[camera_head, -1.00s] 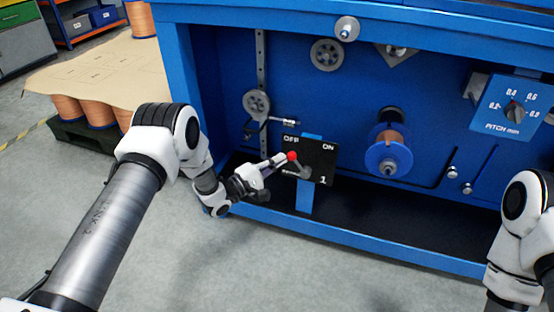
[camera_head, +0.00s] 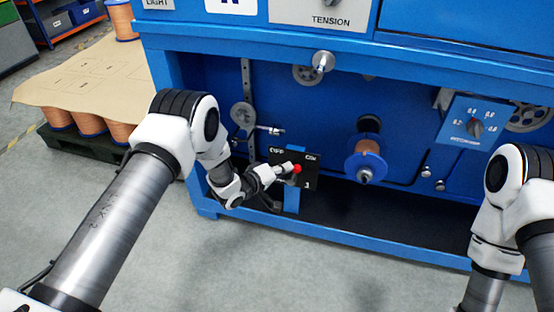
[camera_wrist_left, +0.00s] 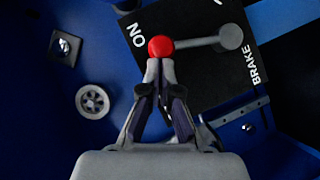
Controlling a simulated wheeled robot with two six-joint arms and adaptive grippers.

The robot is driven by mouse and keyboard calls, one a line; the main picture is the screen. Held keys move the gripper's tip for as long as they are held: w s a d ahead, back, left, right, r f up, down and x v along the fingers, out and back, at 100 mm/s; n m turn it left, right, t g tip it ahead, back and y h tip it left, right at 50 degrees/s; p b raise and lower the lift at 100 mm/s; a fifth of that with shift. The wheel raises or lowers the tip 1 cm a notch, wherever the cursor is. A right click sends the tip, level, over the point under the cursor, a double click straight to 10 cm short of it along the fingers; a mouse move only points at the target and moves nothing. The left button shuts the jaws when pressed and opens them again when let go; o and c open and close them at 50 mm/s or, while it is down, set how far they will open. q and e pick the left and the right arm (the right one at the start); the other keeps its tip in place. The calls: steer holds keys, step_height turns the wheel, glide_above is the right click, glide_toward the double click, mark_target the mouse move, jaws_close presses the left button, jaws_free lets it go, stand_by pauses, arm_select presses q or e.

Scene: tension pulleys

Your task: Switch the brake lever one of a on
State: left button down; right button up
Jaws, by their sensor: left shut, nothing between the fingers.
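The black brake plate (camera_head: 310,173) carries OFF at its left, ON at its right and the number 1. The lever's red knob (camera_head: 297,169) now leans to the ON side. In the left wrist view the red knob (camera_wrist_left: 160,46) sits beside the word ON, and the grey lever arm (camera_wrist_left: 200,42) runs right to its round pivot. My left gripper (camera_wrist_left: 160,68) is shut with nothing between its fingers; its tips are right at the knob, seemingly touching it. In the head view the left gripper (camera_head: 286,170) is at the knob's left. My right gripper is out of view.
A blue machine frame (camera_head: 350,236) surrounds the plate. A copper wire spool (camera_head: 366,160) and pitch dial (camera_head: 474,127) are to the right, a grey pulley (camera_head: 243,115) at upper left. My right arm is at the right edge. Wire spools (camera_head: 90,124) stand left.

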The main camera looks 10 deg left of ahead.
mark_target(298, 169)
arm_select(q)
steer(key=shift+d+r+m+y+p, duration=0.1)
steer(key=shift+d+m+y+p, duration=0.5)
steer(key=shift+d, duration=0.4)
steer(key=shift+d+p, duration=0.3)
steer(key=shift+d, duration=0.15)
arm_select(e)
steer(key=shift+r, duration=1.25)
